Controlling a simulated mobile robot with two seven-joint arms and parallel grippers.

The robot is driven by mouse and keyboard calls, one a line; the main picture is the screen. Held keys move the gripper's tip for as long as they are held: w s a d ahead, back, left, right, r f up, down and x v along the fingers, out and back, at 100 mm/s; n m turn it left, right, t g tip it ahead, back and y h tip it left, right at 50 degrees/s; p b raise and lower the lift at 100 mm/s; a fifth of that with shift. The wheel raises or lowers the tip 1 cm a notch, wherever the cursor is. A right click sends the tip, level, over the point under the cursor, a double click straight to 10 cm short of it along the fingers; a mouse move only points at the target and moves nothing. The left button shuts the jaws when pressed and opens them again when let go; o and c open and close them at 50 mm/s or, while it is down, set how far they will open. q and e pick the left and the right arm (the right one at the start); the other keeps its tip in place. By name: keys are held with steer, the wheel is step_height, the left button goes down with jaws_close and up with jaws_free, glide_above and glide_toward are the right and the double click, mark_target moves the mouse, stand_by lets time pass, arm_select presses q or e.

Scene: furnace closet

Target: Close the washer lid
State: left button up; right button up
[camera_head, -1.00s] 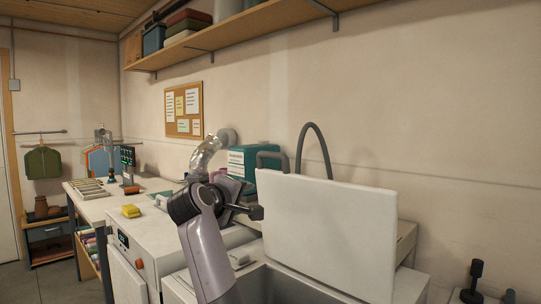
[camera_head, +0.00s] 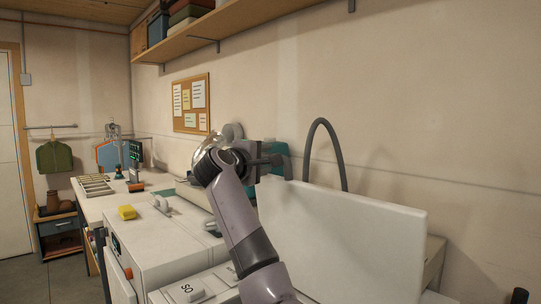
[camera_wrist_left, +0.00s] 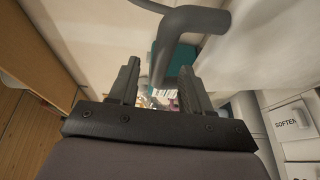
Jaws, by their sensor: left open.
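The washer lid (camera_head: 345,235) is a white panel standing raised, tilted near upright, in the head view. My left gripper (camera_head: 276,160) is at the lid's upper left corner, slightly above its top edge. Whether it touches the lid cannot be told. In the left wrist view the gripper (camera_wrist_left: 158,88) is open, its two fingers apart, with a thick grey bent tube (camera_wrist_left: 172,48) showing between and beyond them. A pale panel, apparently the lid (camera_wrist_left: 258,45), lies to the right. My left arm hides part of the washer opening. A dark tip at the lower right may be my right gripper (camera_head: 519,297).
A grey hose (camera_head: 330,145) arches up behind the lid. A white machine (camera_head: 165,235) with a yellow sponge (camera_head: 127,212) on it stands to the left. A teal box (camera_head: 281,158) is partly hidden behind the gripper. A wooden shelf (camera_head: 210,45) runs overhead.

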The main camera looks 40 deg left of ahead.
arm_select(q)
steer(key=shift+p+x, duration=0.5)
steer(key=shift+x, duration=1.55)
steer(key=shift+c, duration=0.4)
jaws_close()
